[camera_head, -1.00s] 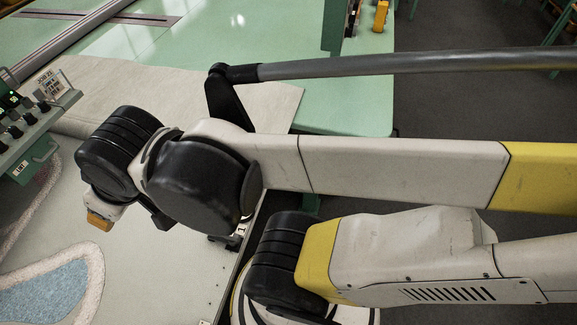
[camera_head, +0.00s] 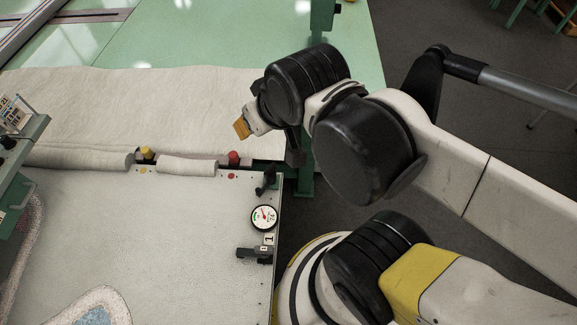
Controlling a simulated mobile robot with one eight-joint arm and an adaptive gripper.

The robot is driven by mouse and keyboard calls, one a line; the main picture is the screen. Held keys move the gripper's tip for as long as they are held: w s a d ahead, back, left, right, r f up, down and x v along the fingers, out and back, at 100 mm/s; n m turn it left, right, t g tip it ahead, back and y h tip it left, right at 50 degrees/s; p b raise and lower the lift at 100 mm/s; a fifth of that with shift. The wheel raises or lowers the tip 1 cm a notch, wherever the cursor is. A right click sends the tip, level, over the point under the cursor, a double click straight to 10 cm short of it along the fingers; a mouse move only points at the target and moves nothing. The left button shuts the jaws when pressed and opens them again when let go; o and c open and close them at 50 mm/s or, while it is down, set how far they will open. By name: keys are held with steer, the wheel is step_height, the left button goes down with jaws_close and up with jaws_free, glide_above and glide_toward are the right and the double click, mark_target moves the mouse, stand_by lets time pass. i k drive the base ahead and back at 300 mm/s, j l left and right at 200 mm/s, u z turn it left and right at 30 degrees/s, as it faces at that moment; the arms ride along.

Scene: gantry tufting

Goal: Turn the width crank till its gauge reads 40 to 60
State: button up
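A round white-faced gauge (camera_head: 264,217) with a green band and a red needle sits near the right edge of the pale work table. Its numbers are too small to read. A black crank-like handle (camera_head: 266,181) stands just above it at the table's edge, and a black fitting (camera_head: 255,253) with a tag marked 1 lies just below it. I cannot tell which is the width crank. The dark end of my arm, seemingly my gripper (camera_head: 295,150), hangs above and right of the gauge, apart from both fittings.
A cream cloth (camera_head: 150,105) lies across the table, with rolled pieces (camera_head: 185,165) along its front edge. A red knob (camera_head: 234,158) and a yellow knob (camera_head: 147,153) stand there. A green control panel (camera_head: 22,160) is at left. A green post (camera_head: 321,20) rises behind my wrist.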

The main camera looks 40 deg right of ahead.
mark_target(269, 174)
steer(key=k+l+u, duration=0.15)
steer(key=u, duration=0.3)
steer(key=k+l+u, duration=0.1)
steer(key=u, duration=0.35)
steer(key=k+u, duration=0.2)
steer(key=u, duration=0.25)
steer(key=k+u, duration=0.2)
steer(key=u, duration=0.3)
steer(key=k+u, duration=0.15)
steer(key=u, duration=0.3)
steer(key=k+j+u, duration=0.15)
steer(key=u, duration=0.3)
steer(key=k+j+u, duration=0.1)
steer(key=j+u, duration=0.15)
steer(key=u, duration=0.2)
steer(key=l+z, duration=0.2)
steer(key=z, duration=0.2)
steer(key=i+l+z, duration=0.15)
steer(key=z, duration=0.3)
steer(key=i+l+z, duration=0.15)
steer(key=z, duration=0.25)
steer(key=i+l+z, duration=0.1)
steer(key=z, duration=0.3)
steer(key=i+l, duration=0.05)
